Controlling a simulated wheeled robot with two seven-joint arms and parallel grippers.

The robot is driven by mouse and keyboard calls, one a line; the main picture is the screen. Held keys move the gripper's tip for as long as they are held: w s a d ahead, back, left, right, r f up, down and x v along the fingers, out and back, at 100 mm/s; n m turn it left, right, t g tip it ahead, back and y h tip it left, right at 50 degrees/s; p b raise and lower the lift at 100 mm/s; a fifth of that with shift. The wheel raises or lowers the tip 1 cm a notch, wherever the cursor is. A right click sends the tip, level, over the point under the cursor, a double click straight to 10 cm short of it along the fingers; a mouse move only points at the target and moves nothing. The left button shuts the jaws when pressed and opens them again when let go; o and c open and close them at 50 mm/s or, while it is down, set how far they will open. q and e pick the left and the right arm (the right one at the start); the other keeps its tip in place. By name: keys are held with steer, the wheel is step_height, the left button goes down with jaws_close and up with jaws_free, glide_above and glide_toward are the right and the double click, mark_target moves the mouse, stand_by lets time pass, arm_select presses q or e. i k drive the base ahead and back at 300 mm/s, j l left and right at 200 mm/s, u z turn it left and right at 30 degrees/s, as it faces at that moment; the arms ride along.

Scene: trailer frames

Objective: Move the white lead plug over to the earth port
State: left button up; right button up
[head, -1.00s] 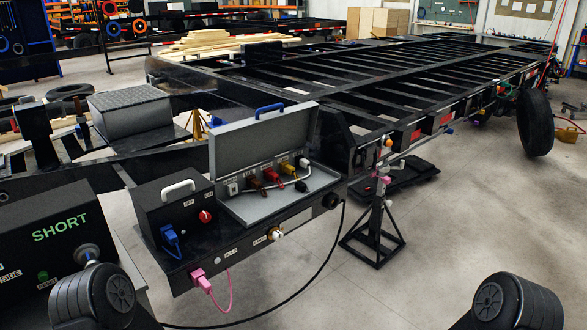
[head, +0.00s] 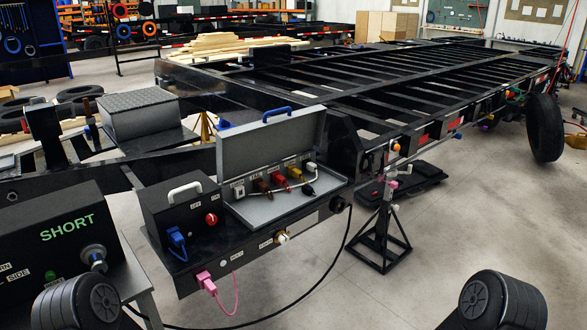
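The open grey case (head: 268,213) lies on the black trailer drawbar with its lid up. A row of coloured plugs stands in it: brown (head: 262,186), red (head: 281,184), yellow (head: 294,173) and a white one (head: 311,167) at the right end. A small white port block (head: 238,190) is at the row's left end. The labels are too small to read surely, so I cannot tell which port is earth. Neither gripper shows; only dark rounded parts of my two arms show at the bottom edge.
A black box with a blue plug (head: 176,238) and red knob (head: 211,219) stands left of the case. A pink plug (head: 205,282) and white-gold fitting (head: 282,237) are on the front face. A box marked SHORT (head: 68,228) is at left. A black jack stand (head: 380,240) is at right.

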mark_target(311, 166)
steer(key=i+l+u, duration=0.25)
steer(key=u, duration=0.2)
steer(key=i+l+u, duration=0.2)
steer(key=l+u, duration=0.25)
steer(key=i+l, duration=0.15)
steer(key=l, duration=0.2)
steer(key=i+l+u, duration=0.15)
steer(key=l, duration=0.2)
steer(key=i+l, duration=0.2)
steer(key=l, duration=0.2)
steer(key=i+l+u, duration=0.1)
steer(key=l, duration=0.25)
steer(key=i+l, duration=0.15)
steer(key=l, duration=0.25)
steer(key=i+l+u, duration=0.15)
steer(key=l, duration=0.25)
steer(key=i+l, duration=0.1)
steer(key=l, duration=0.3)
steer(key=i+l, duration=0.1)
steer(key=l, duration=0.2)
steer(key=i+l, duration=0.1)
steer(key=l, duration=0.25)
steer(key=i+l, duration=0.1)
steer(key=l, duration=0.2)
